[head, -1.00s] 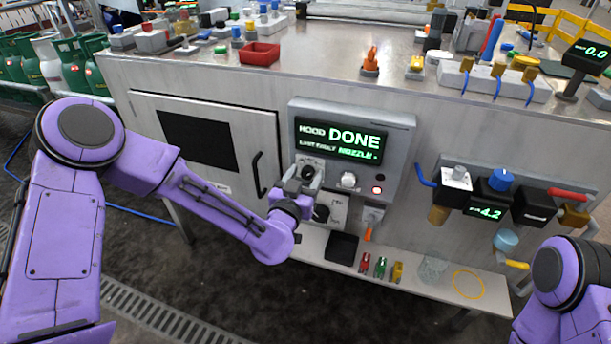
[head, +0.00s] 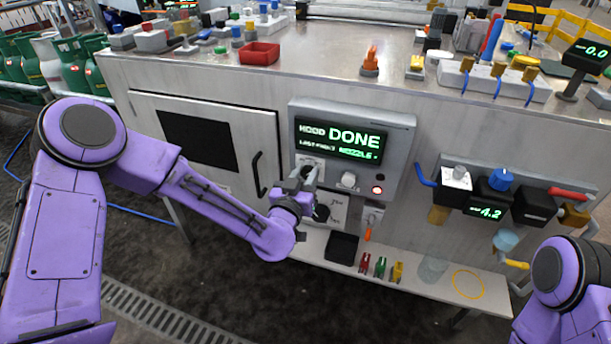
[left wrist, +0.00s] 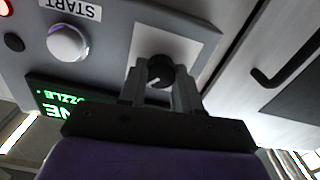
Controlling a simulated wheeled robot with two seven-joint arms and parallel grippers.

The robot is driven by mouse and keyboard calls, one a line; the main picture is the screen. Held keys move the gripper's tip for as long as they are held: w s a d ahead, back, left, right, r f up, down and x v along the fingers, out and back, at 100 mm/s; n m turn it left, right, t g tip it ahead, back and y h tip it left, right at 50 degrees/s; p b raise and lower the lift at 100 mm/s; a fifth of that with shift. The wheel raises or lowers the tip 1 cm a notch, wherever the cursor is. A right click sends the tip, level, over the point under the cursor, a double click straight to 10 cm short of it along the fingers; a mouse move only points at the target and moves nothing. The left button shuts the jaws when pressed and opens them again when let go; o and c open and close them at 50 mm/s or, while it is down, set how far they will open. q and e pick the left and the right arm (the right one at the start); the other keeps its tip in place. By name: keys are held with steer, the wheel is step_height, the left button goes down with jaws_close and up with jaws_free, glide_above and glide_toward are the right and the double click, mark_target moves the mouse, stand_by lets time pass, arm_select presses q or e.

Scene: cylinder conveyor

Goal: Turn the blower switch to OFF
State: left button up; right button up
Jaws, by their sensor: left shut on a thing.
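The control panel (head: 405,135) has a lit display (head: 340,138) reading "DONE" in its top line. A black rotary knob on a white plate sits below the display's left end; the left wrist view shows this knob (left wrist: 160,70). My left gripper (head: 306,175) is shut on it, one finger on each side, and hides most of it in the head view. The plate's lettering is too small to read, so I cannot tell which position the knob points to. A second black knob (head: 321,212) sits on a lower plate, partly behind my gripper. My right gripper is out of view.
A white START button (head: 348,180) and a red light (head: 377,190) are right of the gripped knob. A cabinet door handle (head: 257,175) stands out on the left. A shelf below holds a black tray (head: 342,247) and small coloured clips (head: 380,266).

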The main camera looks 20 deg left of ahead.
arm_select(q)
steer(key=n, duration=0.4)
steer(key=n+b, duration=0.1)
steer(key=n, duration=0.4)
steer(key=shift+a+f, duration=0.1)
steer(key=n+b, duration=0.1)
steer(key=n, duration=0.3)
steer(key=shift+f, duration=0.1)
steer(key=shift+n+b, duration=0.4)
steer(key=shift+n, duration=1.4)
steer(key=o, duration=1.1)
steer(key=shift+c, duration=0.2)
